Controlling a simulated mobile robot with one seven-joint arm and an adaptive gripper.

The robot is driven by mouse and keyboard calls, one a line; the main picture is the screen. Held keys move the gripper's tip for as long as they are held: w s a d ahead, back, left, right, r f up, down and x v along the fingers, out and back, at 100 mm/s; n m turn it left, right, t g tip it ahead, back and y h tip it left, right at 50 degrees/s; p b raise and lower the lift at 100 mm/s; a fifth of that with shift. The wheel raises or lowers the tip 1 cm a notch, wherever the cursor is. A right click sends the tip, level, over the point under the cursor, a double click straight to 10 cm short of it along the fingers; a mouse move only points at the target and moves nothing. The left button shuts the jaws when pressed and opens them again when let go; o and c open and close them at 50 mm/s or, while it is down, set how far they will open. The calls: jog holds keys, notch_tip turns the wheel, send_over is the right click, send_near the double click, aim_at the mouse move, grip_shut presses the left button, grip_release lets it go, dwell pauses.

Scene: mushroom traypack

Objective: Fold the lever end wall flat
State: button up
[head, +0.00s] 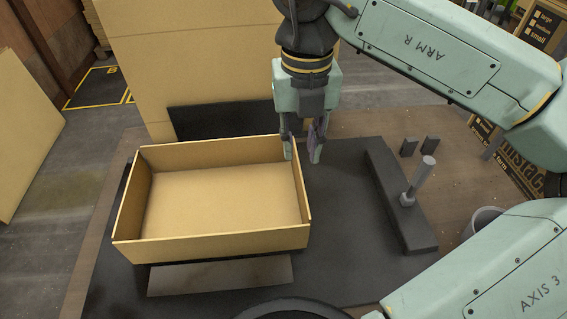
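An open cardboard tray (122,240) stands on the dark mat, with its side walls and end walls raised. The end wall on the lever side (303,200) is upright at the tray's right. The lever (420,180), a grey post with a round-ended grip, stands on a dark bar right of the tray. My gripper (302,157) points down at the far end of that right wall. Its fingers are apart, with nothing seen held between them. The left finger overlaps the wall's top edge in view; I cannot tell whether they touch.
The dark mat (360,275) is clear between the tray and the bar (405,215). A dark flat plate (220,276) lies before the tray. A large cardboard panel (190,60) stands behind it. Two small dark blocks (432,144) and a grey cup (485,219) are at right.

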aim_at(298, 196)
notch_tip(298, 196, down, 11)
jog(key=shift+s+r+p, duration=0.15)
jog(key=shift+r+p, duration=0.05)
jog(key=shift+p, duration=0.65)
jog(key=shift+c, duration=0.3)
grip_shut()
